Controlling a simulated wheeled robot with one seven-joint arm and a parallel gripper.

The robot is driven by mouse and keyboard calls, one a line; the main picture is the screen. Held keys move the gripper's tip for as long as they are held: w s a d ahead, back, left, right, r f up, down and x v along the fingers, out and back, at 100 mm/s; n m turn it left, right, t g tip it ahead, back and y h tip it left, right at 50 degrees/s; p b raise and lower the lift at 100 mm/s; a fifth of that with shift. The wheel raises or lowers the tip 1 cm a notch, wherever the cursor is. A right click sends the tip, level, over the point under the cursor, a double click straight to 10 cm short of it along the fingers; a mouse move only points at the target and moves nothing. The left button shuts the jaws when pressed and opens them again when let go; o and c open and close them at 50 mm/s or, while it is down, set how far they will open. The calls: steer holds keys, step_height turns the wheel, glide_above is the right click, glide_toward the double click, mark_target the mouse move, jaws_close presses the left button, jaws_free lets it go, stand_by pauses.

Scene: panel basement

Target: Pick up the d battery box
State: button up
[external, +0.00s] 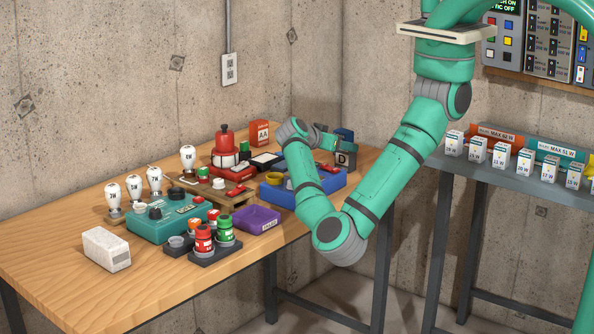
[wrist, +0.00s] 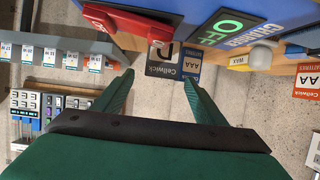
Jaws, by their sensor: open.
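The D battery box (external: 345,159), a dark grey box with a pale D label, stands at the right end of the wooden table in the external view. In the wrist view a grey Cellwick box (wrist: 163,62), its large letter only partly readable, appears to be this box; it lies just beyond the fingertips, between their lines. My gripper (wrist: 159,77) is open and empty, its two green fingers apart. In the external view my gripper (external: 327,142) is beside the box, partly hidden by my arm.
A blue AAA box (wrist: 192,66) is right against the grey box. A blue tray (external: 300,198) with devices lies in front, and a red AA box (external: 260,133) stands behind. A purple tray (external: 257,218) is nearer. A grey shelf (external: 520,172) with bulb boxes stands right, across a gap.

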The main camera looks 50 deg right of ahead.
steer(key=x, duration=0.5)
steer(key=shift+r, duration=0.15)
steer(key=c, duration=1.3)
steer(key=shift+r, duration=0.1)
